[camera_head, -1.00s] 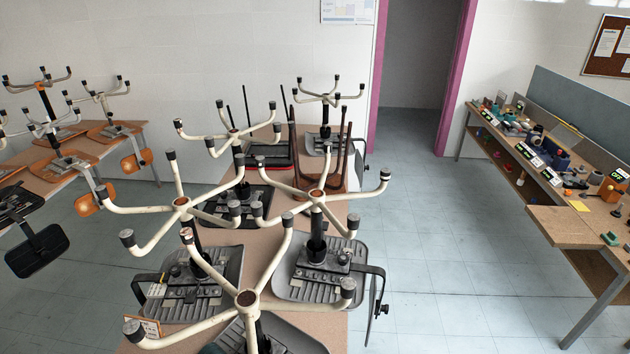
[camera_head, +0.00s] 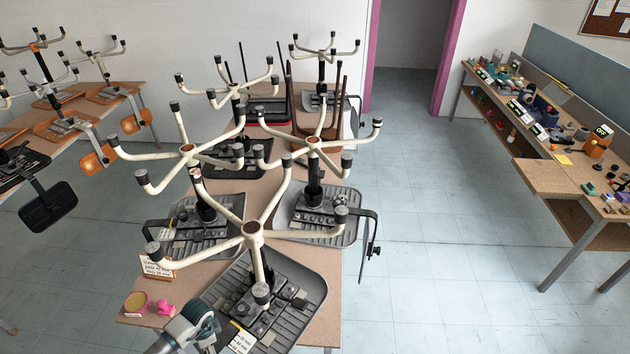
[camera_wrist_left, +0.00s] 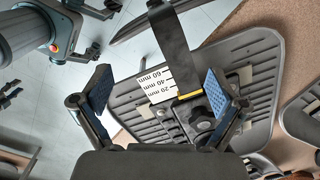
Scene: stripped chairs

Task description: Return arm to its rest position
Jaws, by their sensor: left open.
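My left arm enters the head view at the bottom edge, with part of the left gripper (camera_head: 195,325) beside the nearest upturned chair (camera_head: 312,285). In the left wrist view the left gripper (camera_wrist_left: 158,90) is open, its two blue-padded fingers apart. Behind the gap between them are the grey ribbed underside of a chair seat (camera_wrist_left: 255,60) and a white label with millimetre marks (camera_wrist_left: 158,86). No thing is gripped between the pads. My right gripper is not in view.
Several upturned chairs with white star bases crowd the middle table (camera_head: 190,275). A pink object (camera_head: 165,307) and a round yellowish thing (camera_head: 136,302) lie at its front left. A workbench (camera_head: 545,178) with tools stands right. Open floor (camera_head: 430,220) lies between them.

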